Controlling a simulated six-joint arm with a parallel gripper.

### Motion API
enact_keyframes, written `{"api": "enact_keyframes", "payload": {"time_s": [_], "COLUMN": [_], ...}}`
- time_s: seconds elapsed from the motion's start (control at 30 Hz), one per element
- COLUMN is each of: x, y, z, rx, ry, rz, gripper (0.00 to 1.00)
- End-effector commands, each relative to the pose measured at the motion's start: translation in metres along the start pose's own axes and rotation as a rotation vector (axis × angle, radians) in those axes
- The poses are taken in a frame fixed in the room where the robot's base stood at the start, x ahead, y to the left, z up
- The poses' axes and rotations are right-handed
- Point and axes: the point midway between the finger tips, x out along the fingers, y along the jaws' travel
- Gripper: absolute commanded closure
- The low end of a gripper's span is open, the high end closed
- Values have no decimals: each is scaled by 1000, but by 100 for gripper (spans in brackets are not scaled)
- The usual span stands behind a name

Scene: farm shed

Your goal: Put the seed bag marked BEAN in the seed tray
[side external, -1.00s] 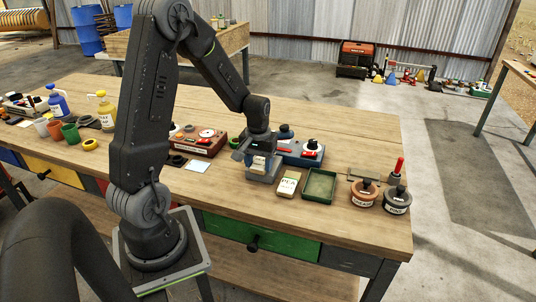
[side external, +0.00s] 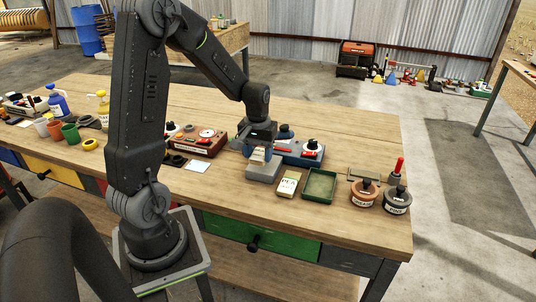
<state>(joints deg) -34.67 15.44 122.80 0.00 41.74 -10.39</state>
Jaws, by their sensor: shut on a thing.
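My gripper (side external: 259,155) is over the grey box (side external: 263,174) near the middle of the table, pointing down. It is shut on a small pale and tan seed bag (side external: 258,154), mostly hidden between the fingers; its marking cannot be read. The bag is just above the grey box; I cannot tell whether it is fully clear of it. A second pale bag (side external: 288,186) with dark lettering, which looks like PEA, lies to the right of the box. The green seed tray (side external: 319,186) sits right of that bag and looks empty.
A red device (side external: 199,142) is to the left. Right of the tray are a brown lidded pot (side external: 364,195), a dark lidded pot (side external: 397,203) and a red-handled tool (side external: 398,168).

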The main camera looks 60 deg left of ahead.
Motion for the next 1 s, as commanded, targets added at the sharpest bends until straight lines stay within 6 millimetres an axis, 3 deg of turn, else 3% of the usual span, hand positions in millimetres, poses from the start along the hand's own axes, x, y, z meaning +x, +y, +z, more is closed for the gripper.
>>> {"api": "enact_keyframes", "payload": {"time_s": [0.5, 0.87, 1.0], "x": [-33, -35, -32], "y": [0, 0, 14], "z": [0, 0, -1], "rx": [0, 1, 58], "ry": [1, 0, -1], "rz": [0, 0, 0], "gripper": [61, 61, 61]}}
